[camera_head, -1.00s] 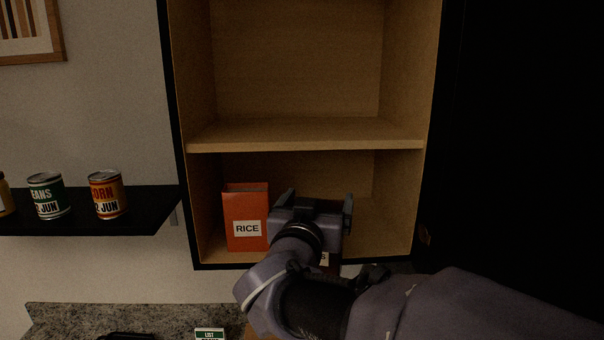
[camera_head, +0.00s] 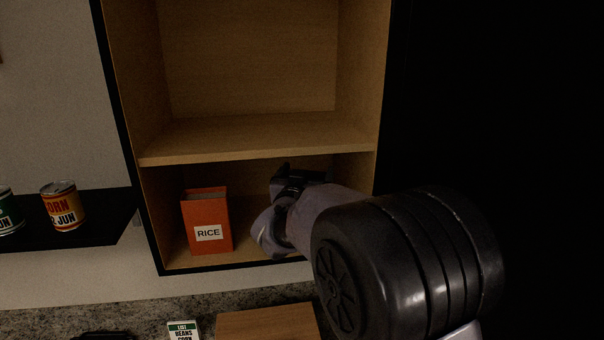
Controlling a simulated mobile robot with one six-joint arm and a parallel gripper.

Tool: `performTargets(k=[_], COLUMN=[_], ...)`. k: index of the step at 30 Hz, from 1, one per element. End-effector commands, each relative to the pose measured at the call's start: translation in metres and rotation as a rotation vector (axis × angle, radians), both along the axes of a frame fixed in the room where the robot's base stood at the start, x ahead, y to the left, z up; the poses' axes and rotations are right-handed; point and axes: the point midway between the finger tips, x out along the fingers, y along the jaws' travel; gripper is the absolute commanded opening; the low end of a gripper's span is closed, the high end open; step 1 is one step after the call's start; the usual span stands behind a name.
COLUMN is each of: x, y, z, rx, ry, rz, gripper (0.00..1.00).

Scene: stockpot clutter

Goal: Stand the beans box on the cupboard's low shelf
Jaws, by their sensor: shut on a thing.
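The cupboard's low shelf (camera_head: 192,262) is open at the front, below the middle board. My gripper (camera_head: 300,178) is inside this low compartment, right of the rice box and apart from it. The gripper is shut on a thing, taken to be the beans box. My wrist and forearm hide the held box, so its tilt and whether it touches the shelf floor cannot be told.
An orange rice box (camera_head: 207,222) stands on the low shelf at the left. The upper shelf (camera_head: 260,134) is empty.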

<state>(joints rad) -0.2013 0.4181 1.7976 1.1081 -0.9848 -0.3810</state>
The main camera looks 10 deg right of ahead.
Motion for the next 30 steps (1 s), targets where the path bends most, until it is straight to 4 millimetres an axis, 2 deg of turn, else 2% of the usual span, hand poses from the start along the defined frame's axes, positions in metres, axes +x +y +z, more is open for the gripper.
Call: performTargets(k=[3,14,15,16,25,30], x=[0.000,-0.001,-0.001,-0.001,-0.003,-0.046], y=[0.000,0.000,0.000,0.000,0.002,0.020], z=[-0.010,-0.015,-0.014,-0.014,-0.008,-0.012], rx=[-0.001,0.000,0.000,0.000,0.001,0.000], ry=[-0.003,-0.004,-0.003,-0.003,-0.004,-0.004], rz=[0.001,0.001,0.000,0.000,0.001,0.004], gripper=[0.18,0.18,0.96,1.00,1.00,1.00])
